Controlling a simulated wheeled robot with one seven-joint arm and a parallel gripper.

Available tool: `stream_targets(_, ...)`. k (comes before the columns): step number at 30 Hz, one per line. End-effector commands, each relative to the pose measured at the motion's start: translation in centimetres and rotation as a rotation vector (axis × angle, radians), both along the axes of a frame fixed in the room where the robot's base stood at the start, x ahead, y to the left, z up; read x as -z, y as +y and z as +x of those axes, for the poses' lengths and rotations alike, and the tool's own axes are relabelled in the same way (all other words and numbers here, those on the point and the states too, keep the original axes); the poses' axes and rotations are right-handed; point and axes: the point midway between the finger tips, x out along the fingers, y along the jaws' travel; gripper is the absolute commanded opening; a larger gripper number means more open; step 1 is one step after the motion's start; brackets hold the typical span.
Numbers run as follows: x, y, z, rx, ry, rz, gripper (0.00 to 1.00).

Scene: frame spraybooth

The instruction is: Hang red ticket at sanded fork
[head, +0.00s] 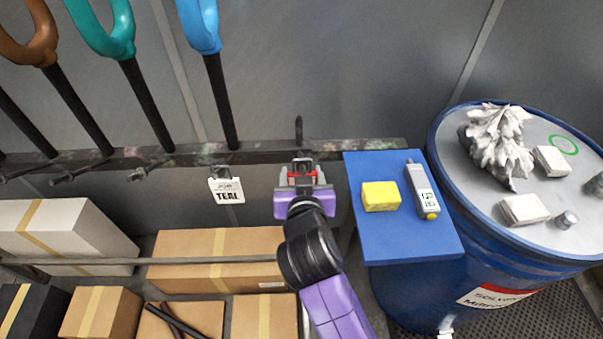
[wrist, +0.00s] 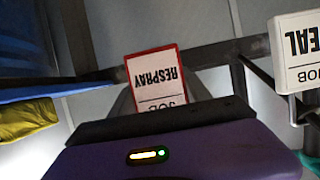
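My gripper (head: 302,172) is at the rail, just right of the blue fork. It appears shut on the red ticket, a white card with a red border reading "RESPRAY JOB" in the wrist view (wrist: 156,78); in the head view only a red strip (head: 303,175) shows between the fingers. Brown (head: 32,38), teal (head: 103,35) and light blue (head: 200,25) forks with black tubes stand along the rail; another black tube enters at the far left, its top out of view. I cannot tell which fork is the sanded one.
A white ticket reading "JOB TEAL" (head: 227,191) hangs below the rail (head: 250,158) under the blue fork. A blue shelf (head: 405,240) right of my gripper holds a yellow block (head: 381,196) and a grey device (head: 421,190). A blue drum (head: 480,225) is right; boxes (head: 215,246) lie below.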

Motion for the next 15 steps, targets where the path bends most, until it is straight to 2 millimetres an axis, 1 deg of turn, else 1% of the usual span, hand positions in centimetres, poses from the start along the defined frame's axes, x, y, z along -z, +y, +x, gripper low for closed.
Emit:
stream_targets(1,0.06,-0.01,-0.02,0.000,0.001,0.000,0.64)
stream_targets(3,0.05,-0.01,-0.03,0.000,0.001,0.000,0.77)
stream_targets(11,0.03,0.00,-0.05,0.000,0.001,0.000,0.77)
stream_targets(15,0.59,0.04,-0.07,0.000,0.002,-0.001,0.77)
